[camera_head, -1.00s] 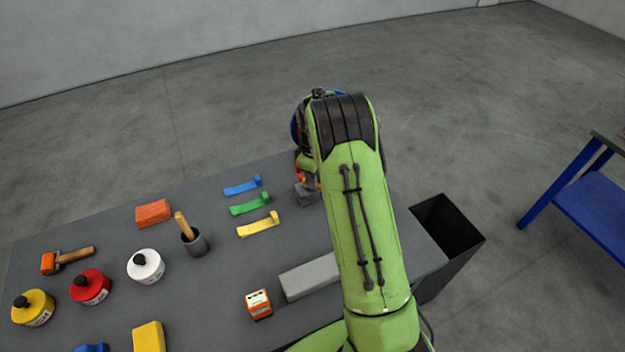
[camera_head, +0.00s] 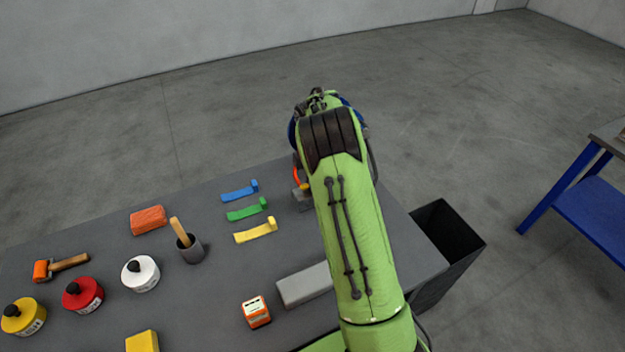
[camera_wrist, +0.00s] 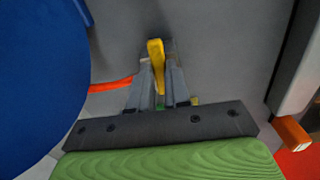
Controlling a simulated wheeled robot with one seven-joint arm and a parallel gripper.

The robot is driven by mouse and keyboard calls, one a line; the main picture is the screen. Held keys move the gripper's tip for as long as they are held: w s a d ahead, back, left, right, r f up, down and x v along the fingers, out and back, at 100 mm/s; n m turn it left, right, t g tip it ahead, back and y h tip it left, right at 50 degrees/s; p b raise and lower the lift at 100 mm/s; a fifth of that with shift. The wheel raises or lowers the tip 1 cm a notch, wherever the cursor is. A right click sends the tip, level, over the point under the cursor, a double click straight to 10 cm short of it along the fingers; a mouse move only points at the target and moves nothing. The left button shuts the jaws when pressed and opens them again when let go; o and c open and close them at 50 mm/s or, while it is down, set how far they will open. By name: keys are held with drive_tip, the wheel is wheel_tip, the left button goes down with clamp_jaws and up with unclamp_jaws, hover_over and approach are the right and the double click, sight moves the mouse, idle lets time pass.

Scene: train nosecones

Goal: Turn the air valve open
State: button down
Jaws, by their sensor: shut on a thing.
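The air valve's yellow handle (camera_wrist: 155,48) stands between the fingers of my gripper (camera_wrist: 160,76) in the wrist view. The gripper is shut on the handle. An orange hose (camera_wrist: 110,85) runs in from the left beside the fingers. In the camera_head view the grey valve body (camera_head: 301,199) sits at the far right part of the table, partly behind my arm. The orange hose (camera_head: 296,173) rises above it. My fingers are hidden there by my green arm. How far the handle is turned I cannot tell.
On the grey table (camera_head: 215,290) lie blue (camera_head: 238,192), green (camera_head: 246,210) and yellow (camera_head: 255,231) strips, a grey bar (camera_head: 304,286) and an orange-white box (camera_head: 256,312). Several tubs and tools stand left. A black bin (camera_head: 450,238) stands at the right edge.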

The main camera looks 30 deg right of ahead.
drive_tip(key=shift+w+n, duration=0.2)
drive_tip(key=shift+n, duration=0.3)
drive_tip(key=c, duration=1.1)
unclamp_jaws()
wheel_tip(320, 180, up, 16)
drive_tip(key=p, duration=0.3)
drive_tip(key=shift+f, duration=0.1)
